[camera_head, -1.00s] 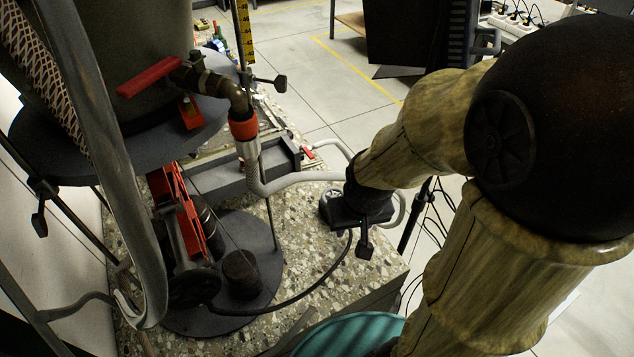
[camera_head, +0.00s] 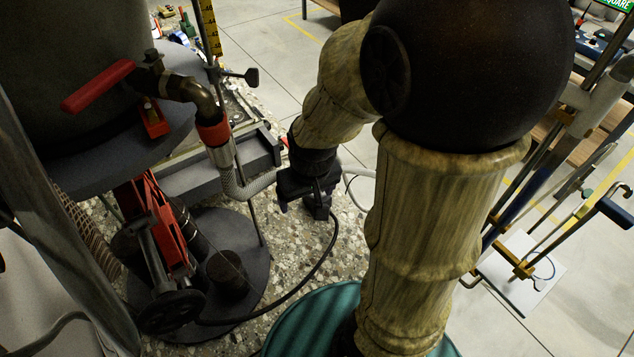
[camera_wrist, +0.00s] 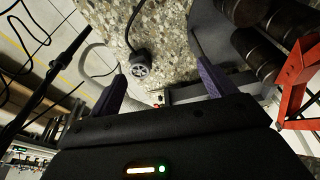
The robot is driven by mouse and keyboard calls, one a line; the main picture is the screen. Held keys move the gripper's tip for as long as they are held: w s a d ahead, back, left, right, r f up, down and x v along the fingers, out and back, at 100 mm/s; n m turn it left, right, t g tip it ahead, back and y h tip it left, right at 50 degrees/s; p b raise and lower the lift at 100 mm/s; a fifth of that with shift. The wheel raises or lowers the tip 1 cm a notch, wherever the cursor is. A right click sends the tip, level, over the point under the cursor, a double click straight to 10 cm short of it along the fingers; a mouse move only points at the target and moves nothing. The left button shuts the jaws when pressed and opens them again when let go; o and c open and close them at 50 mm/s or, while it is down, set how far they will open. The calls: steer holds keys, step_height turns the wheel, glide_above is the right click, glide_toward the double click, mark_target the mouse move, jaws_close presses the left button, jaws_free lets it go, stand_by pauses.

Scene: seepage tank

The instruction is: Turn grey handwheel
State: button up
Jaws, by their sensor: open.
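In the head view my gripper (camera_head: 303,206) points down over the slab, and I cannot make out this wheel there.
A red jack (camera_head: 165,220) with a dark wheel (camera_head: 172,312) stands left of my gripper on a round dark base. A grey trough (camera_head: 215,178) and a pale hose (camera_head: 245,187) lie behind. A teal drum (camera_head: 300,325) is in front. A tool stand (camera_head: 545,225) is at right.

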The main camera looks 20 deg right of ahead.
steer(key=shift+o, duration=1)
steer(key=w+d+f+n, duration=0.1)
steer(key=w+d, duration=0.1)
steer(key=w, duration=0.4)
steer(key=w+d+f+n+g+b, duration=0.1)
steer(key=w+d+f+n, duration=0.1)
steer(key=w, duration=0.4)
steer(key=shift+d+n, duration=0.3)
steer(key=shift+d, duration=0.2)
steer(key=w+d+f+n+g+b, duration=0.1)
steer(key=w+d+f+n, duration=0.3)
steer(key=w+d, duration=0.2)
steer(key=shift+w, duration=1.1)
steer(key=shift+f, duration=0.2)
step_height(320, 180, down, 17)
steer(key=shift+f+p, duration=0.1)
steer(key=shift+p, duration=0.7)
steer(key=c, duration=1)
